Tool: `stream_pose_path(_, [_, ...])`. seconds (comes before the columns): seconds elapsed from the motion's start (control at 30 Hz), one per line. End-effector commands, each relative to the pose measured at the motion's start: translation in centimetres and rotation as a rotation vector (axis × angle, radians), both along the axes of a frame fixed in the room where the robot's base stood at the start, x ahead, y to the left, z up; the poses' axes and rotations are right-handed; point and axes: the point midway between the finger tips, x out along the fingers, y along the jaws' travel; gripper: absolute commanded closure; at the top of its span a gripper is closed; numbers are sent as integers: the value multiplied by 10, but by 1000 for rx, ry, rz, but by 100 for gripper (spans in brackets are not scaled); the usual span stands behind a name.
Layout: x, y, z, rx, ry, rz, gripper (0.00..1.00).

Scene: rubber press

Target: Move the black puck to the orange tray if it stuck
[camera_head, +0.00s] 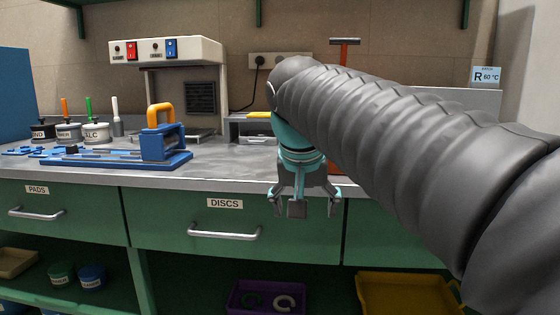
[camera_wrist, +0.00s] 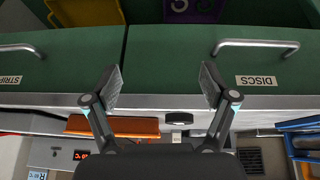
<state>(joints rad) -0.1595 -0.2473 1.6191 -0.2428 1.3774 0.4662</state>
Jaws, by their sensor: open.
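My gripper (camera_head: 305,205) hangs in front of the counter's front edge, fingers open and empty. In the wrist view its fingertips (camera_wrist: 162,86) are wide apart, with the drawer fronts and counter edge behind them. A black disc (camera_wrist: 180,116), apparently the puck, lies near the counter edge in the wrist view, apart from the fingers. An orange piece (camera_wrist: 115,126) beside it may be the orange tray; I cannot tell for sure. In the head view only a sliver of orange (camera_head: 335,165) shows behind my arm, and the puck is hidden.
The grey counter (camera_head: 225,165) carries a blue fixture (camera_head: 165,142) with an orange handle and several labelled pots. A switch-panel machine (camera_head: 165,50) stands behind. Below are the DISCS drawer (camera_head: 160,215), a purple bin (camera_head: 240,298) with rings and a yellow bin (camera_head: 405,295).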

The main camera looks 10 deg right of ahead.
Motion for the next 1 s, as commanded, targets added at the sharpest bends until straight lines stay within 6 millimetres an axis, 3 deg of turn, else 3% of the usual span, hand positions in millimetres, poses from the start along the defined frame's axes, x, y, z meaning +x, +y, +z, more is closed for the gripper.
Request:
stream_pose_path(0.03, [16, 5, 26, -4, -4, -29, 16])
stream_pose_path(0.2, [55, 20, 88, -8, -24, -168, 16])
stream_pose_path(0.3, [71, 28, 115, -7, -41, -244, 16])
stream_pose_path(0.5, [89, 41, 145, 2, -65, -354, 16])
stream_pose_path(0.7, [95, 41, 147, 5, -73, -391, 16])
stream_pose_path(1.0, [112, 25, 104, 4, -71, -391, 16])
